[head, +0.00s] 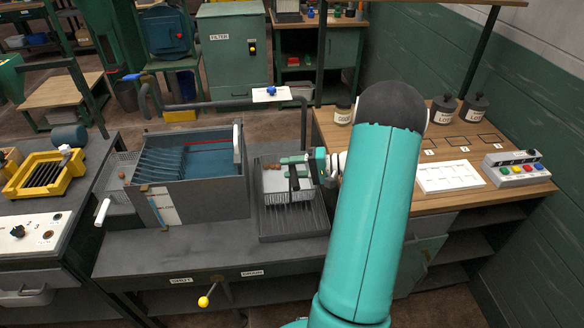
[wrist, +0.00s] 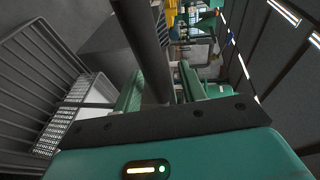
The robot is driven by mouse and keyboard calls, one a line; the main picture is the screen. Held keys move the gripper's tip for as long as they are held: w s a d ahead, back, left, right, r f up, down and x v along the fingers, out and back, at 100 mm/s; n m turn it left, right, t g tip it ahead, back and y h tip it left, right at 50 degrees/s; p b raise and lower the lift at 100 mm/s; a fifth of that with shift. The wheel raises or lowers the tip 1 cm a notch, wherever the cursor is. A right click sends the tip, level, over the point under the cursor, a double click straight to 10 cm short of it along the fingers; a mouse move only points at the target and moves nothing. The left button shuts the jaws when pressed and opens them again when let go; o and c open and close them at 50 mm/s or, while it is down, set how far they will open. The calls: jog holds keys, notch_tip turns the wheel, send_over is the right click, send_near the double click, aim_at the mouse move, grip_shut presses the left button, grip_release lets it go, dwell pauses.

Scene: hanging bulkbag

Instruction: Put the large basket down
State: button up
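The large basket (head: 275,182) is a pale perforated metal box with a dark upright handle, at the middle of the bench in the head view. It is over a dark ribbed drain tray (head: 290,222); I cannot tell whether its bottom touches the tray. Part of its perforated wall shows in the wrist view (wrist: 72,118). My gripper (head: 296,172) comes from the right, its teal fingers on both sides of the handle. In the wrist view the dark handle bar (wrist: 147,50) runs between the fingers (wrist: 160,92), which look closed on it.
A grey tank (head: 195,190) with blue slatted interior stands left of the tray. A pipe (head: 220,104) runs behind. A wooden counter to the right holds a white tray (head: 448,177), a button box (head: 515,170) and jars. A yellow rack (head: 40,173) stands far left.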

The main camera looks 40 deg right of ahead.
jog(key=shift+r, duration=0.1)
jog(key=v, duration=1.2)
jog(key=w+a+r+g, duration=0.1)
jog(key=a, duration=0.2)
jog(key=w+a+r+n+g, duration=0.1)
jog(key=a+r+g, duration=0.1)
jog(key=a, duration=0.2)
jog(key=w+a+r+n+g, duration=0.1)
jog(key=a, duration=0.2)
jog(key=shift+w+a+r+g, duration=0.25)
jog(key=shift+w+r+g, duration=0.05)
jog(key=shift+r, duration=0.1)
jog(key=s+a+r+n+h, duration=0.2)
jog(key=s+a+r+h, duration=0.1)
jog(key=a, duration=0.6)
jog(key=s+a+r+n+g+h, duration=0.1)
jog(key=s+a+r+h, duration=0.3)
jog(key=a, duration=0.6)
jog(key=s+a+r+n+h, duration=0.3)
jog(key=s+a+n, duration=0.1)
jog(key=a, duration=0.5)
jog(key=shift+s+a+r+g, duration=0.15)
jog(key=shift+s+r+g, duration=0.1)
jog(key=shift+g, duration=0.15)
